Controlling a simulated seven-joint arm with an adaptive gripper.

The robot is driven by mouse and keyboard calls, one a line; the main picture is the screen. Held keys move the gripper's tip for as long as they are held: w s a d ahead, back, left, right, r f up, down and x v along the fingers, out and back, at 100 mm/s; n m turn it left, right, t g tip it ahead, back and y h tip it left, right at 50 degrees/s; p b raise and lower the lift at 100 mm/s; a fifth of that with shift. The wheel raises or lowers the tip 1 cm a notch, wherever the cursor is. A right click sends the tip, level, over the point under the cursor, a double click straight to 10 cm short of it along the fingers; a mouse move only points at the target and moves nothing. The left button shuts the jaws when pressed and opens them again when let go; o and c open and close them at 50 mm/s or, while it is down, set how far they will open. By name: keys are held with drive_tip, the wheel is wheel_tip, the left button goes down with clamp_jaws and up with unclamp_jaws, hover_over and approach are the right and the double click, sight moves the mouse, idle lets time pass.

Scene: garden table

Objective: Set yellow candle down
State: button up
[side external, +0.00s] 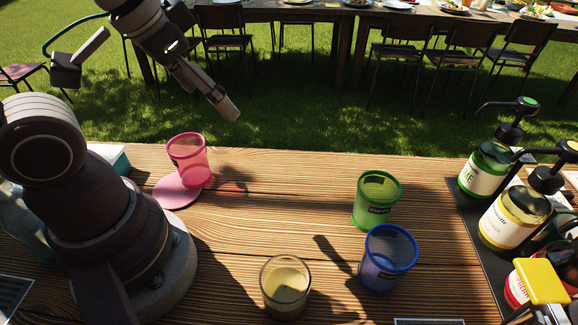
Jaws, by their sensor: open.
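What looks like the yellow candle (285,288), a clear glass with pale yellow filling, stands upright on the wooden table (290,225) near the front middle. Nothing touches it. My gripper (229,110) is raised in the upper left, past the table's far edge in the picture and well away from the candle. It is open, seen side-on, with nothing visible in it.
A pink cup (188,158) stands by a pink round mat (177,193) at left. A green cup (377,200) and a blue cup (388,258) stand right of the candle. Pump bottles (510,218) line a dark tray (466,213). The table's middle is clear.

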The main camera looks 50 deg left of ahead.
drive_tip(key=shift+a+r+t, duration=0.15)
drive_tip(key=shift+r+t, duration=0.1)
drive_tip(key=shift+t, duration=0.05)
drive_tip(key=shift+c, duration=1.2)
drive_tip(key=n+g+h, duration=0.3)
drive_tip(key=g, duration=0.6)
approach(282, 263)
drive_tip(key=a+f, duration=0.1)
drive_tip(key=a, duration=0.5)
drive_tip(key=d+f+n+g+h, duration=0.2)
drive_tip(key=h, duration=0.1)
drive_tip(key=s+d+f+n+g+h, duration=0.1)
drive_tip(key=d+f+n+g+h, duration=0.1)
drive_tip(key=d+f+h, duration=0.1)
drive_tip(key=s+d+f+n+g+h, duration=0.1)
drive_tip(key=d+f+n+g+h, duration=0.1)
drive_tip(key=f+h, duration=0.1)
drive_tip(key=shift+s+d+f+n+h, duration=0.15)
drive_tip(key=shift+d+n+h, duration=0.15)
drive_tip(key=shift+h, duration=0.3)
drive_tip(key=shift+s+d+f+n+h, duration=0.2)
drive_tip(key=shift+d+n+h, duration=0.1)
drive_tip(key=shift+n+h, duration=0.15)
drive_tip(key=shift+s+d+f+n+h, duration=0.2)
drive_tip(key=shift+d+n+h, duration=0.15)
drive_tip(key=shift+h, duration=0.2)
drive_tip(key=x, duration=0.4)
drive_tip(key=shift+s+d, duration=0.25)
drive_tip(key=shift+d, duration=0.05)
drive_tip(key=c, duration=1.1)
